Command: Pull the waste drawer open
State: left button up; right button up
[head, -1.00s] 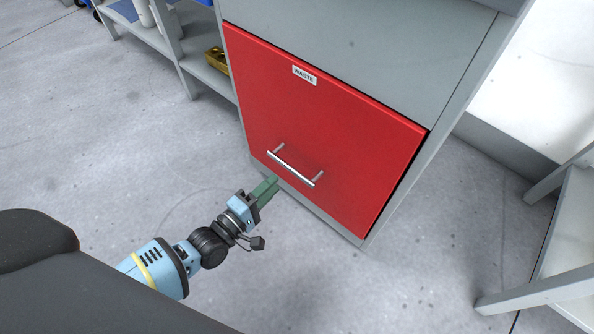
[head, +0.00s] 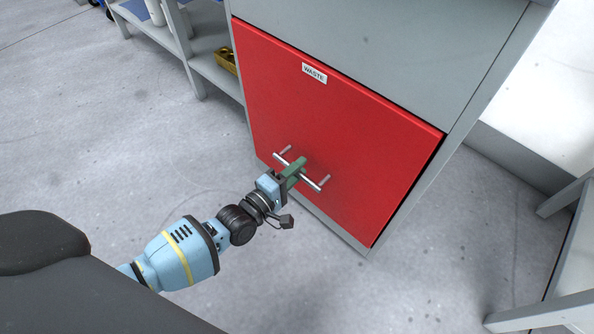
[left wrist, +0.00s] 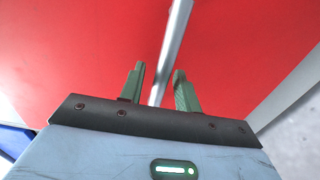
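The waste drawer (head: 350,130) has a red front with a "WASTE" label (head: 314,73) and looks closed in its grey cabinet. Its metal bar handle (head: 312,184) stands off the lower part of the front. My left gripper (head: 298,167) is at the handle, its green fingers covering part of the bar. In the left wrist view the fingers (left wrist: 157,88) are open, with the handle bar (left wrist: 174,45) running between them and a gap visible on the right side. The right gripper is not in view.
A grey shelf unit (head: 205,68) with a yellow bin (head: 226,60) stands left of the cabinet. Another grey frame (head: 565,190) stands at the right. The concrete floor (head: 130,150) in front of the drawer is clear.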

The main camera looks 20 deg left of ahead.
pick_arm(q)
jog(key=shift+c, duration=0.7)
grip_shut()
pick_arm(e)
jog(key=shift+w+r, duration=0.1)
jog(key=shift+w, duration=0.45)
pick_arm(q)
jog(key=shift+s, duration=0.1)
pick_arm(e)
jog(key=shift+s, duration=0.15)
